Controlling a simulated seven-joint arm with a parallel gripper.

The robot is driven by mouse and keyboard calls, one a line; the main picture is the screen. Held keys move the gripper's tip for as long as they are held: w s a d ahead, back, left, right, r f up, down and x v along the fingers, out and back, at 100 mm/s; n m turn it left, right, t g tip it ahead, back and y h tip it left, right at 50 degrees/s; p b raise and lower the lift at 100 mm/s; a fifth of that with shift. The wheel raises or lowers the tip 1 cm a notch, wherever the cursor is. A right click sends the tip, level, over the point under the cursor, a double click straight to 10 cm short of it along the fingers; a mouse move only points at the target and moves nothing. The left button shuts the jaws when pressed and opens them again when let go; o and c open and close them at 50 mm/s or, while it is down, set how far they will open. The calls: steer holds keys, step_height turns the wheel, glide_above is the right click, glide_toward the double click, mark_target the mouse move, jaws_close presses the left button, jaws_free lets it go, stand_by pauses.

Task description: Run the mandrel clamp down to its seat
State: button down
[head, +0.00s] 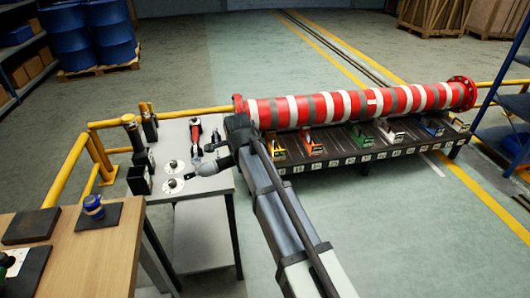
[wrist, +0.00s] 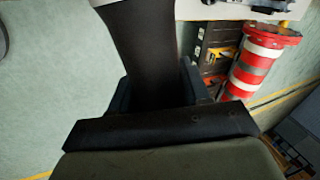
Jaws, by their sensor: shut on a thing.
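My gripper (wrist: 158,92) fills the lower middle of the wrist view. It is shut on a broad dark piece (wrist: 145,45) that runs from between the fingers to the top edge. In the head view my arm reaches over the white table, and the gripper (head: 191,177) seems to be low by two pale discs with dark knobs (head: 172,183). A red-bodied fixture (head: 195,132) stands behind it on the same table. I cannot tell which part is the mandrel clamp. Its seat and any contact there are hidden or too small to make out.
A red, white and grey banded pipe (head: 345,106) lies across a black rack (head: 360,140) with several coloured blocks, right of my arm. Black posts (head: 133,132) and yellow rails (head: 70,160) stand left. A wooden bench (head: 75,255) is at front left.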

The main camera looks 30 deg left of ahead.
steer(key=s+a+f+m, duration=0.1)
steer(key=s+a, duration=0.3)
steer(key=s, duration=0.5)
steer(key=s+a+f+m, duration=0.1)
steer(key=s+a, duration=0.4)
steer(key=s, duration=0.4)
steer(key=shift+s+m, duration=0.15)
steer(key=shift+m, duration=0.15)
steer(key=shift+a, duration=0.15)
steer(key=shift+s+a, duration=1.6)
steer(key=shift+s, duration=0.05)
steer(key=shift+s+a, duration=0.5)
stand_by(2.1)
steer(key=shift+d, duration=0.1)
stand_by(1.2)
